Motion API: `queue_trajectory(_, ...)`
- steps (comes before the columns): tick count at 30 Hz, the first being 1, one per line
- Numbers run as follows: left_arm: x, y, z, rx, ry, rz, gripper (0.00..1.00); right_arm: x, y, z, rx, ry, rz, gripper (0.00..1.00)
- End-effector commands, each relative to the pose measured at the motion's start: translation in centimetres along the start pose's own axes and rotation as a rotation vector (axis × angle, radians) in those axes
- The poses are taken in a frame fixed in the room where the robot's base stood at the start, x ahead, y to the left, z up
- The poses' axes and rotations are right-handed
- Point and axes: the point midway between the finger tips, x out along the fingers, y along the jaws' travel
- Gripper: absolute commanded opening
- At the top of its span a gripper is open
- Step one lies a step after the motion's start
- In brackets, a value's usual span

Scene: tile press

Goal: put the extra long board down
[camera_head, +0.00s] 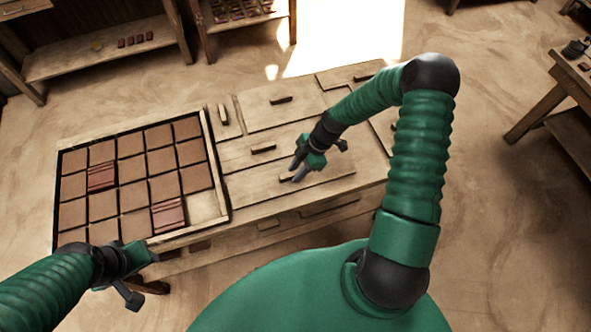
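Several flat wooden boards with small dark handles lie on the worktable; I cannot tell for sure which is the extra long one. A long board (325,183) lies under my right gripper (296,172), with its handle (286,178) just beside the fingertips.
A framed tray (214,165) on the table's left holds rows of brown tiles, two of them redder and ridged (168,214). Its front right cell shows bare wood. Shelves (100,55) stand at the back left, another table (568,75) at the right. Floor between is clear.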

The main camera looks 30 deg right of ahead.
Motion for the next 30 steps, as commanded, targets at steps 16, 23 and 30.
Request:
queue_trajectory(16,-0.2,0.0,-0.1,0.001,0.0,0.0,0.36,-0.2,0.0,-0.2,0.0,-0.002,0.0,0.4)
queue_trajectory(23,0.3,0.0,0.1,0.0,0.0,0.0,0.36,-3.9,0.2,0.1,0.001,-0.004,0.007,0.4)
queue_trajectory(30,0.7,0.0,0.1,0.001,0.0,0.0,0.36,-9.9,0.1,0.0,0.001,-0.004,0.004,0.4)
